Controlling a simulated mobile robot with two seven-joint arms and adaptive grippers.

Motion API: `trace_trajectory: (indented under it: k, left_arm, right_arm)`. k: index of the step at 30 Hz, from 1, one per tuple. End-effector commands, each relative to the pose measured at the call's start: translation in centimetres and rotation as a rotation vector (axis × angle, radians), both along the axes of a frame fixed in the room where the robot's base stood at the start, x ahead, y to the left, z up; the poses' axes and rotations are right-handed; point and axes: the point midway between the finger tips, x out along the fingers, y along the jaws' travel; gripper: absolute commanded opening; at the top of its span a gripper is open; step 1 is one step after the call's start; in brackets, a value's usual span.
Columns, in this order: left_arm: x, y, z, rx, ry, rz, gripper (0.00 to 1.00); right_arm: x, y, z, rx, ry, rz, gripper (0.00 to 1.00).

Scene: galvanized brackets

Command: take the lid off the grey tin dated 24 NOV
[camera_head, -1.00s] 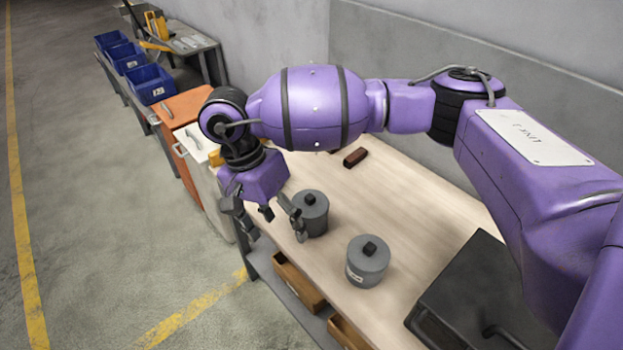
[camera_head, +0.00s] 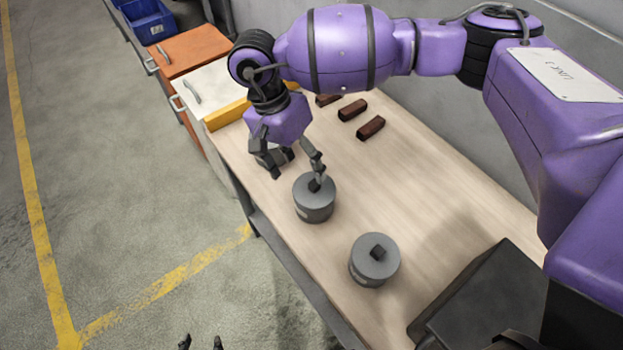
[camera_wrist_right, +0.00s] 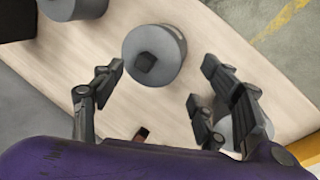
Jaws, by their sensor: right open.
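Two grey lidded tins with dark knobs stand upright on the bench (camera_head: 440,205): a farther tin (camera_head: 314,203) and a nearer tin (camera_head: 374,262). Their labels are too small to read, so I cannot tell which is dated 24 NOV. My right gripper (camera_head: 298,172) is open and empty just beyond the farther tin, one fingertip overlapping its knob. In the wrist view, a tin (camera_wrist_right: 160,35) lies ahead between the spread fingers, with another tin (camera_wrist_right: 75,8) at upper left. A third round grey thing (camera_wrist_right: 240,135) is partly hidden by the right finger. My left gripper (camera_head: 201,343) barely shows its tips.
Several dark red blocks (camera_head: 370,128) lie along the bench's back. A black box (camera_head: 480,300) is at the near right. A yellow bar (camera_head: 228,114) is at the far end, beside white (camera_head: 215,85) and orange (camera_head: 190,50) cabinets.

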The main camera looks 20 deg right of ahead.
Motion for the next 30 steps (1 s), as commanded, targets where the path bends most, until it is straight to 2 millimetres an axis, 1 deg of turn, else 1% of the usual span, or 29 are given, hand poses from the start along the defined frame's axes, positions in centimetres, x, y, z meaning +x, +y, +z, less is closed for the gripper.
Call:
trace_trajectory:
  k: [1, 3, 6, 8, 15, 16, 26, 30]
  left_arm:
    - [0.5, -0.1, 0.7, -0.001, -0.010, -0.001, 0.40]
    - [0.8, -0.2, 1.2, -0.004, -0.017, -0.004, 0.40]
    - [0.8, -0.6, 1.1, -0.009, -0.017, -0.008, 0.40]
    - [0.8, -0.9, 1.1, -0.013, -0.016, -0.010, 0.40]
    - [0.5, -1.0, 0.8, -0.014, -0.007, -0.011, 0.40]
    - [0.5, -1.0, 0.8, -0.014, -0.007, -0.011, 0.40]
    - [0.5, -0.6, 0.8, -0.011, -0.009, -0.007, 0.40]
    - [0.6, -0.6, 0.8, -0.010, -0.010, -0.006, 0.40]
  right_arm:
    - [-0.4, -0.4, -0.4, -0.003, 0.000, -0.001, 0.67]
    - [-0.9, -0.7, -1.2, -0.002, -0.001, 0.000, 0.67]
    - [-1.1, -0.8, -2.7, 0.000, 0.000, 0.000, 0.67]
    - [-1.2, -0.9, -3.2, -0.001, 0.000, 0.000, 0.67]
    - [-1.2, -1.0, -3.5, -0.001, 0.000, 0.000, 0.67]
    - [-1.2, -1.0, -3.5, -0.001, 0.000, 0.000, 0.66]
    - [-1.2, -1.0, -3.5, -0.001, -0.001, -0.001, 0.23]
    - [-1.2, -1.0, -3.5, -0.001, -0.001, -0.001, 0.22]
